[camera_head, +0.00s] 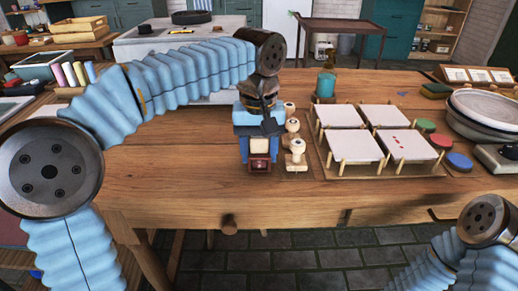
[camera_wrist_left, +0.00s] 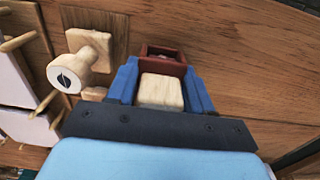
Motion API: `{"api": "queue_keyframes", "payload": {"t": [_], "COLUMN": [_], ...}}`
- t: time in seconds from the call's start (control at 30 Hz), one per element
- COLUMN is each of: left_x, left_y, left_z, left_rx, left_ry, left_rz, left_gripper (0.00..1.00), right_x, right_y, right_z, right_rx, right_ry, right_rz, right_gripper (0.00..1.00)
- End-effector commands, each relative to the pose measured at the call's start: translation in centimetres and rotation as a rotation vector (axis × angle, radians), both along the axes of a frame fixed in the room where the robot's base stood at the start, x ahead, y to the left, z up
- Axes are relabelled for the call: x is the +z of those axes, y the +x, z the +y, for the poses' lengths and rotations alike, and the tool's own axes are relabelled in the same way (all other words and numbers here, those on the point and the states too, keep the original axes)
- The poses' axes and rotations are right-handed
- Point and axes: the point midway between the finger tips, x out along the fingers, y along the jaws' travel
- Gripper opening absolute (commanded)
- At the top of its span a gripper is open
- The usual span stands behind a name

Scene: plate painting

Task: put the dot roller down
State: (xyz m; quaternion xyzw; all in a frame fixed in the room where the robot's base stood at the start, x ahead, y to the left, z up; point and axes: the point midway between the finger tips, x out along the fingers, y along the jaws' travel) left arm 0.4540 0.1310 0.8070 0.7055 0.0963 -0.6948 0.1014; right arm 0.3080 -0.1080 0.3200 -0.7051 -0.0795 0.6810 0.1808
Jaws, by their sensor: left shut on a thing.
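My left gripper (camera_head: 259,160) is shut on the dot roller (camera_head: 260,165), near the front of the wooden table (camera_head: 190,190). In the left wrist view, the roller's pale wooden block (camera_wrist_left: 160,91) sits between the blue fingers, with its dark red frame (camera_wrist_left: 163,55) beyond them. I cannot tell whether the roller touches the table. The gripper hides much of it in the head view. My right gripper is outside the views; only part of my right arm shows at the bottom right.
Wooden stamps (camera_head: 296,152) stand close on the right of the roller; one (camera_wrist_left: 72,70) has a leaf mark. White square plates (camera_head: 408,145) rest on pegs further right, one with red dots. Colour pads (camera_head: 459,161) lie beyond. The table left of the gripper is clear.

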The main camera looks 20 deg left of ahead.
Motion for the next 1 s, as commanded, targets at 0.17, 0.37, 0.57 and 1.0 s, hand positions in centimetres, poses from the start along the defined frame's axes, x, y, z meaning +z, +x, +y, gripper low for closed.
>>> {"api": "queue_keyframes", "payload": {"t": [0.17, 0.37, 0.57, 1.0], "left_x": [-1.2, -1.1, -0.7, 8.0], "left_y": [0.0, 0.0, 0.0, 0.0], "left_z": [0.0, 0.1, 0.0, -0.1], "left_rx": [0.0, 0.0, 0.0, -0.001], "left_ry": [0.008, 0.008, 0.005, 0.003], "left_rz": [0.024, 0.021, 0.017, 0.011], "left_gripper": [0.66, 0.76, 0.76, 0.76], "right_x": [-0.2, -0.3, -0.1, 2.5], "right_y": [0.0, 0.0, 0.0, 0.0], "right_z": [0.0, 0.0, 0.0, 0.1], "right_rx": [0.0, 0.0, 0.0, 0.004], "right_ry": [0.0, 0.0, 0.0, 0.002], "right_rz": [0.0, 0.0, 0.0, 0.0], "right_gripper": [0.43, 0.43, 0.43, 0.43]}}
